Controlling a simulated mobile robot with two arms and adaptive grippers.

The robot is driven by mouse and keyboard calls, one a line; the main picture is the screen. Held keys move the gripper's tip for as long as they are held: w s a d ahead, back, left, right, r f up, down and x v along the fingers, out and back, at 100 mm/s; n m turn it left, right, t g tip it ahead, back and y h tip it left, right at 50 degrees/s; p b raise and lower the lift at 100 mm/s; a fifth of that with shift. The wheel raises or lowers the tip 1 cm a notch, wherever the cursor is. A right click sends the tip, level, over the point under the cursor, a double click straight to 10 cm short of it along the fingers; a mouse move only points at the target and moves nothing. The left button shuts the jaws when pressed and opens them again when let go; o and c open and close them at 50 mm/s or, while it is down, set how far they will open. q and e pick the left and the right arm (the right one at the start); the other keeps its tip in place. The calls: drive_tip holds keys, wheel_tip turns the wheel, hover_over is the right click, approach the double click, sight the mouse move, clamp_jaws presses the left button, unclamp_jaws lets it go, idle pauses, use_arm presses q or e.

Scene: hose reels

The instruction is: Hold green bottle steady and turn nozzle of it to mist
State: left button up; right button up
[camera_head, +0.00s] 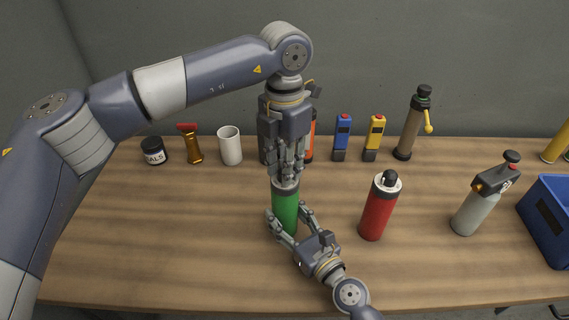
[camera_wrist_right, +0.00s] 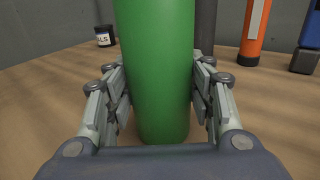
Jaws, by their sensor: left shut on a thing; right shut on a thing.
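The green bottle (camera_head: 285,209) stands upright on the wooden table, near the middle of the head view. My right gripper (camera_head: 286,229) is shut around its lower body from the front. The right wrist view shows the green bottle (camera_wrist_right: 158,70) between the two fingers of my right gripper (camera_wrist_right: 160,95). My left gripper (camera_head: 286,173) points straight down over the bottle and is shut on its top. The nozzle is hidden by the left fingers, so its setting cannot be seen. Only a grey collar shows below them.
A red bottle (camera_head: 379,208) stands close to the right, with a grey spray bottle (camera_head: 476,211) and a blue crate (camera_head: 550,222) beyond. A black jar (camera_head: 154,151), white cup (camera_head: 230,147), blue device (camera_head: 342,138) and yellow device (camera_head: 375,138) stand along the back. The table's left front is clear.

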use_arm(q)
drive_tip(key=shift+w, duration=0.1)
drive_tip(key=o, duration=1.1)
wheel_tip(320, 180, up, 12)
use_arm(e)
drive_tip(key=o, duration=1.4)
drive_tip(key=shift+c, duration=0.2)
